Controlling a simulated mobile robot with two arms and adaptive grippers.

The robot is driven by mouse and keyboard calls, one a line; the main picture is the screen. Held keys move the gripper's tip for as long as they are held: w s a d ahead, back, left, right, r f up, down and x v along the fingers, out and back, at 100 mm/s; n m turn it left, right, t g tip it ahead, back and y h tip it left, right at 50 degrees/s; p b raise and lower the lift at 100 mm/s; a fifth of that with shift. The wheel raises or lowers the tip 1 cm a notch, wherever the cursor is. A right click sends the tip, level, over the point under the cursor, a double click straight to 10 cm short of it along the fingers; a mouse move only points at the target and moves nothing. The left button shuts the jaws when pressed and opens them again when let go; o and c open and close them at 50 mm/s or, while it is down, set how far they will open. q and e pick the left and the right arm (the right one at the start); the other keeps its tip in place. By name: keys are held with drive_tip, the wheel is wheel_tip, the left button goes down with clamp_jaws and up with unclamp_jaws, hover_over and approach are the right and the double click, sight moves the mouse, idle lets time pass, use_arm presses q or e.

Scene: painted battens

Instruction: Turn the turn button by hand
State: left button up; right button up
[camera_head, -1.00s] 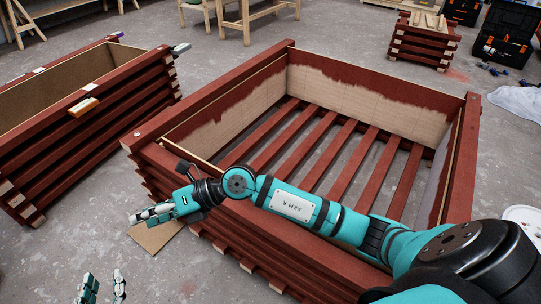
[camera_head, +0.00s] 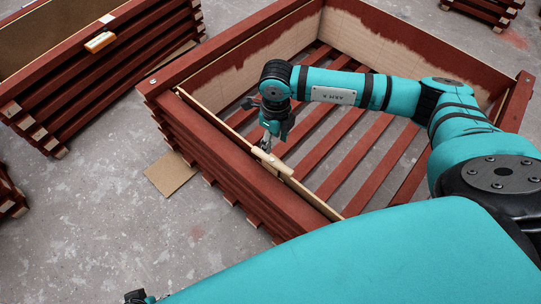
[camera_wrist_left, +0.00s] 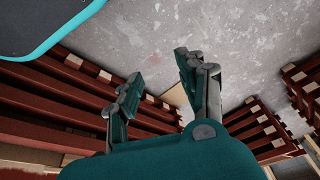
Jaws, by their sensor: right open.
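A pale wooden bar that looks like the turn button (camera_head: 276,164) lies across the top of a thin panel strip, inside the near-left wall of the large red crate (camera_head: 225,150). My right gripper (camera_head: 264,146) points down at the far-left end of this bar. It is open, with its fingertips beside or just above the bar; I cannot tell whether they touch it. My left gripper (camera_wrist_left: 160,72) shows in the left wrist view with its fingers apart and nothing between them.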

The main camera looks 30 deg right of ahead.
hover_over(273, 161)
wheel_tip(273, 161, down, 4)
drive_tip(key=shift+w+a+f+b, duration=0.1)
drive_tip(key=shift+w+f+b, duration=0.05)
drive_tip(key=shift+b, duration=0.2)
wheel_tip(273, 161, down, 5)
drive_tip(key=shift+b, duration=0.45)
use_arm(q)
drive_tip(key=v, duration=0.7)
drive_tip(key=shift+r, duration=0.25)
use_arm(e)
drive_tip(key=shift+s+d+f, duration=0.2)
drive_tip(key=shift+f, duration=0.15)
use_arm(q)
drive_tip(key=shift+w, duration=0.1)
use_arm(e)
drive_tip(key=shift+w, duration=0.1)
clamp_jaws()
